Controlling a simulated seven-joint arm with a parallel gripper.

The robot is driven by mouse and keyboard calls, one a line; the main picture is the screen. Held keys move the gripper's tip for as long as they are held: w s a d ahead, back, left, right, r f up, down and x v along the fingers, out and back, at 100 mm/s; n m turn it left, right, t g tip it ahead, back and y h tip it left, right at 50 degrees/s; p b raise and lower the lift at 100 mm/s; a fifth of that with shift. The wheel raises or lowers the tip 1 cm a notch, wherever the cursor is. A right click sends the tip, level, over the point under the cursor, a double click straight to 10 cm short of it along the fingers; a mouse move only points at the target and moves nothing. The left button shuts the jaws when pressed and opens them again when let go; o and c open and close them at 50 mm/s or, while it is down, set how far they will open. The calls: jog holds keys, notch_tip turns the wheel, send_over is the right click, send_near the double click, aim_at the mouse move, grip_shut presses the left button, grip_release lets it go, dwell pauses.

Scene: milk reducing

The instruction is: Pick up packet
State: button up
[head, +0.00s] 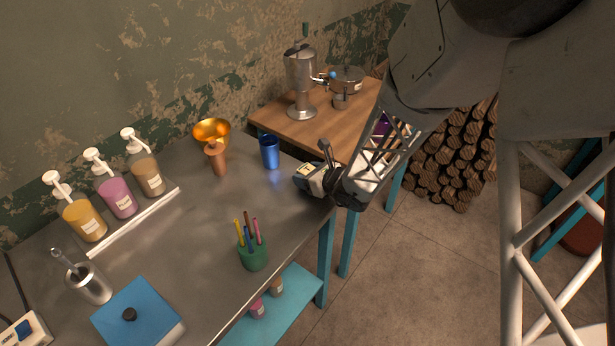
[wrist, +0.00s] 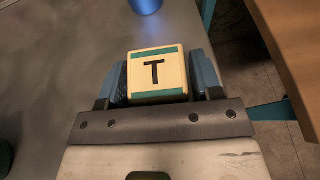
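The packet (wrist: 157,75) is a small cream box with green bands and a black T on the face towards the wrist camera. In the wrist view it sits between the two fingers of my gripper (wrist: 157,82), with one finger close along each side. I cannot tell whether both fingers press on it. In the head view the packet (head: 313,180) is at the right end of the grey table, and my gripper (head: 328,178) reaches it from the right, partly hiding it. Whether the packet rests on the table or is just above it is unclear.
A blue cup (head: 270,153) stands just behind and left of the packet. A pepper mill (head: 216,158), an orange bowl (head: 211,130) and a green pen holder (head: 253,256) are on the grey table (head: 200,225). A wooden table (head: 310,127) stands behind.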

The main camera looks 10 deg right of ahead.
aim_at(308, 170)
jog(key=c, duration=0.6)
jog(key=shift+c, duration=0.2)
jog(key=shift+r, duration=0.15)
jog(key=shift+r, duration=0.9)
jog(key=shift+s+r, duration=0.3)
jog(key=shift+r, duration=0.5)
jog(key=s+d+r, duration=0.1)
jog(key=s+d, duration=0.1)
jog(key=s, duration=1.3)
jog(key=shift+s+r, duration=0.15)
